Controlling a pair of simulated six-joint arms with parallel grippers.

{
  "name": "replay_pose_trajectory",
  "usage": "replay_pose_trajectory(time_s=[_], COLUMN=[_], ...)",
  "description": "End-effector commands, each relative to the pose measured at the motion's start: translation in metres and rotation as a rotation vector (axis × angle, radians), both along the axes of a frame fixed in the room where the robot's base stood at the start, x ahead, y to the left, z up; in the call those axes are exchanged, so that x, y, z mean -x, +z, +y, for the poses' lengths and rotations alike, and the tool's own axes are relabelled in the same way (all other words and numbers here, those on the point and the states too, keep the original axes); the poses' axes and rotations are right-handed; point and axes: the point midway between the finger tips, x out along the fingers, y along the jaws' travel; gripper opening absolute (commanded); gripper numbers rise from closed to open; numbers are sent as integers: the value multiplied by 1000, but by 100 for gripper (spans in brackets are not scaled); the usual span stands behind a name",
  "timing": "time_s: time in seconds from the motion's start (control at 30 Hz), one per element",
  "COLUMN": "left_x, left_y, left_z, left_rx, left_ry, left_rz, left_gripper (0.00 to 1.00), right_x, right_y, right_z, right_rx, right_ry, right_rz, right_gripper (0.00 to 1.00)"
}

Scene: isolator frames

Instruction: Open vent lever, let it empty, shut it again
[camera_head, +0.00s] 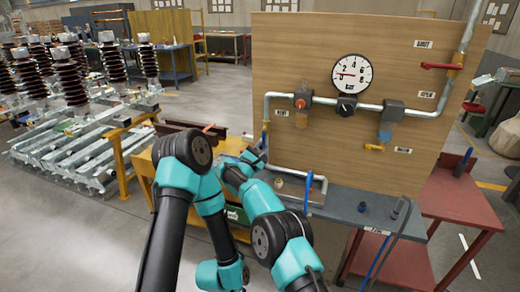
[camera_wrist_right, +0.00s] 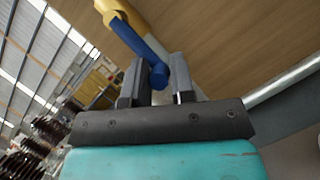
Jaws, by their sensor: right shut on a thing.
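The vent lever (camera_head: 264,141) is a blue handle at the lower left of the wooden board, below the left pipe end. It also shows in the right wrist view (camera_wrist_right: 138,42), fixed to a yellow valve body (camera_wrist_right: 116,12). My right gripper (camera_head: 258,157) is at this lever. In the wrist view its two dark fingers (camera_wrist_right: 158,82) are shut on the lever's free end. The round bar gauge (camera_head: 352,71) on the board has a red needle pointing left. In the head view my right wrist and fingers partly hide the lever's lower end. My left gripper is not in view.
The wooden board (camera_head: 330,35) carries a grey pipe (camera_head: 330,101), an orange-topped fitting (camera_head: 302,99), a red handle (camera_head: 435,66) and a yellow handle (camera_head: 374,147). A grey bench top (camera_head: 345,208) lies below. A yellow stand (camera_head: 122,170) and insulator racks are at left.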

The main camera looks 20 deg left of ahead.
Motion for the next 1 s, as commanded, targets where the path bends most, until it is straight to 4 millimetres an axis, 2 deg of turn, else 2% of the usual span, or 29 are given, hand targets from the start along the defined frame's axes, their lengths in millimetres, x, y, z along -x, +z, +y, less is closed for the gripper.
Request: replay_pose_trajectory(time_s=[0.03,0.47,0.5,0.7,1.0], left_x=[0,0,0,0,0], left_y=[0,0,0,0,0], left_z=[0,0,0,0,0], left_rx=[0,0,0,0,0], left_ry=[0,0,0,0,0], left_rz=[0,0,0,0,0], left_gripper=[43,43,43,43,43], right_x=[-3,-4,-4,-3,-2], right_y=[8,9,9,7,3], right_z=[-3,-2,-2,-2,-1], right_rx=[-19,-34,-34,-31,-23], right_ry=[-2,1,1,0,1], right_rz=[-11,-11,-11,-10,-4], right_gripper=[0,0,24,43,44])
